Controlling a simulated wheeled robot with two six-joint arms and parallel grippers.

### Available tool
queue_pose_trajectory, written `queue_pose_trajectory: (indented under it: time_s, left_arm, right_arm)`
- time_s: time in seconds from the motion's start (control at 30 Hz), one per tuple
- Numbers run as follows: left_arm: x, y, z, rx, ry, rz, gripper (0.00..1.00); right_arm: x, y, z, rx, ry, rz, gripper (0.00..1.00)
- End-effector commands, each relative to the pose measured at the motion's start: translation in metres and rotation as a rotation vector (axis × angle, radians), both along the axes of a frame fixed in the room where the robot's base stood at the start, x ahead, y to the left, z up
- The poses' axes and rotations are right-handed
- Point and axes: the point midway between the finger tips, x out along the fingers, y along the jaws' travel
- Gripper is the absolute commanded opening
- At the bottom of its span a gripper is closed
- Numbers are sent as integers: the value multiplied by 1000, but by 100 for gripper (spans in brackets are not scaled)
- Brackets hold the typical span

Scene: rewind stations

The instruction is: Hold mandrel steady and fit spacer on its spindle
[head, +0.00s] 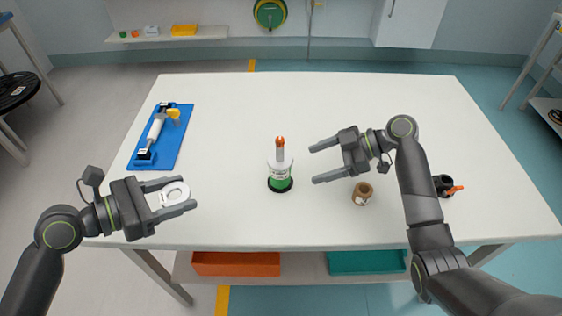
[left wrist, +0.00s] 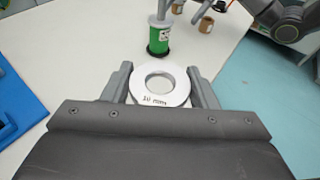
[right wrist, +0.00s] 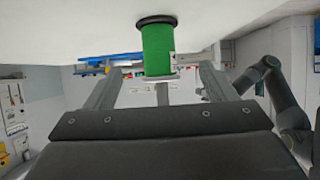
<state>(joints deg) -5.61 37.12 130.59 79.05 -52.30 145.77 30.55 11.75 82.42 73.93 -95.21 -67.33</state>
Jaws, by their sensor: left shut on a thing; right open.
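The mandrel (head: 280,178) stands upright near the table's middle, with a green lower part, a white upper part and a thin spindle with an orange tip (head: 280,142). My left gripper (head: 189,193) is shut on the white ring spacer (head: 165,194), left of the mandrel and apart from it. The spacer lies flat between the fingers in the left wrist view (left wrist: 158,99), with small writing on its face. My right gripper (head: 314,164) is open just right of the mandrel, fingers pointing at it. The right wrist view shows the mandrel's green part (right wrist: 158,50) upside down.
A brown jar (head: 362,194) stands below the right gripper's arm. A blue tray (head: 173,150) with a tool lies at the table's left. A black part with an orange lever (head: 445,186) is at the right.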

Motion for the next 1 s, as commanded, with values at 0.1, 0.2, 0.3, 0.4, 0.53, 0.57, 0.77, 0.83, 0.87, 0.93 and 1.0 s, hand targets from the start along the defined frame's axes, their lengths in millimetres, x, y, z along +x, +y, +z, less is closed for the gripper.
queue_pose_trajectory:
  time_s: [0.1,0.2,0.3,0.4,0.53,0.57,0.77,0.83,0.87,0.93,1.0]
  left_arm:
    - [0,0,-5,0,0,0,30]
    - [0,0,-7,0,0,0,30]
    - [0,0,-11,-1,-1,0,30]
    - [0,0,-16,-1,-1,0,30]
    - [0,0,-23,0,0,0,30]
    - [0,0,-25,0,0,0,30]
    - [0,0,-39,-1,-1,0,30]
    - [0,0,-42,-1,-1,0,30]
    - [0,0,-43,-1,-1,0,30]
    - [0,0,-44,-1,-1,0,30]
    - [0,0,-45,-1,-1,0,30]
  right_arm:
    - [1,3,-3,6,-4,5,78]
    - [1,9,-6,7,-4,7,78]
    - [1,20,-12,8,-3,6,78]
    - [1,32,-20,8,-3,6,78]
    - [0,49,-30,7,-2,7,78]
    - [0,54,-32,8,-2,7,78]
    - [1,75,-45,6,-4,5,78]
    - [1,81,-47,7,-4,5,78]
    - [1,82,-48,6,-4,5,78]
    - [1,85,-49,5,-3,4,78]
    - [1,87,-49,5,-3,4,78]
